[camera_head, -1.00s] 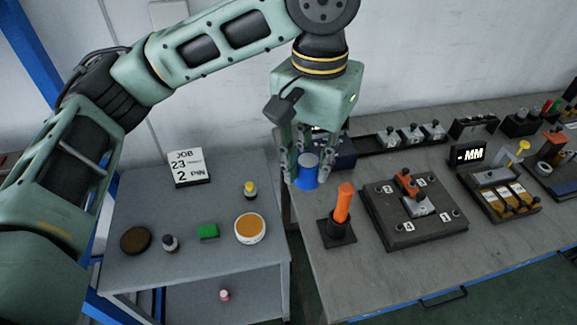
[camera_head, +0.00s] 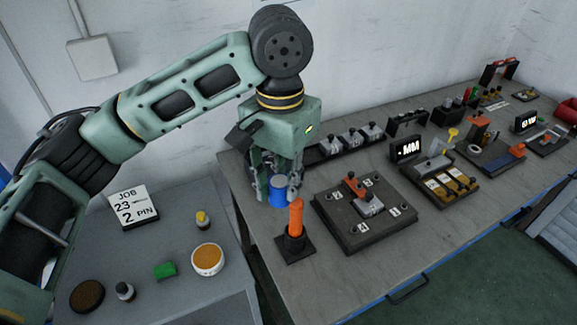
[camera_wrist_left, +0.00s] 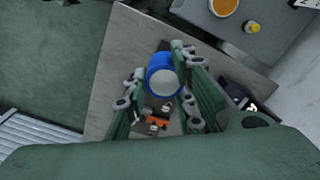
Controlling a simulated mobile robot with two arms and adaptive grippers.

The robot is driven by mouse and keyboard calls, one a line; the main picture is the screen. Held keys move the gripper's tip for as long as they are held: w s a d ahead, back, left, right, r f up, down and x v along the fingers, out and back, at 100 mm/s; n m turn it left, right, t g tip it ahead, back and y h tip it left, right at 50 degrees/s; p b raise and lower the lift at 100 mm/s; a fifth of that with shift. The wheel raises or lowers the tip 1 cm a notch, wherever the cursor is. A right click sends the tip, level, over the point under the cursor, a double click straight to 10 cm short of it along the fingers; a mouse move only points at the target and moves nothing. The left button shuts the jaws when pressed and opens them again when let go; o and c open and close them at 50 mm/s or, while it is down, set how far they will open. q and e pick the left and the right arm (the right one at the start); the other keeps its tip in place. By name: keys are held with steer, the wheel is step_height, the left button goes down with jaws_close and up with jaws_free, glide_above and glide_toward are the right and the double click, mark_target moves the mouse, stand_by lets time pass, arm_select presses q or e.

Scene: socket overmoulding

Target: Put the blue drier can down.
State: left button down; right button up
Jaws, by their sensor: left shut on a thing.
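The blue drier can (camera_head: 278,192) has a pale grey top and is upright between the fingers of my left gripper (camera_head: 278,190). It is near the left end of the grey workbench, behind the orange-handled tool. In the left wrist view the can (camera_wrist_left: 165,80) shows between the two fingers of the gripper (camera_wrist_left: 167,85), which is shut on it. I cannot tell whether the can's base touches the bench. My right gripper is not in view.
An orange-handled tool (camera_head: 296,217) stands in a black holder just in front of the can. A dark fixture plate (camera_head: 340,225) lies to the right. A lower grey table (camera_head: 190,285) with a job sign (camera_head: 133,205) is at left. Bare bench (camera_head: 240,185) shows left of the gripper.

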arm_select(q)
steer(key=s+a+f+m, duration=0.2)
steer(key=f+m, duration=0.4)
steer(key=m, duration=0.4)
steer(key=shift+a+m, duration=0.4)
steer(key=shift+a, duration=0.15)
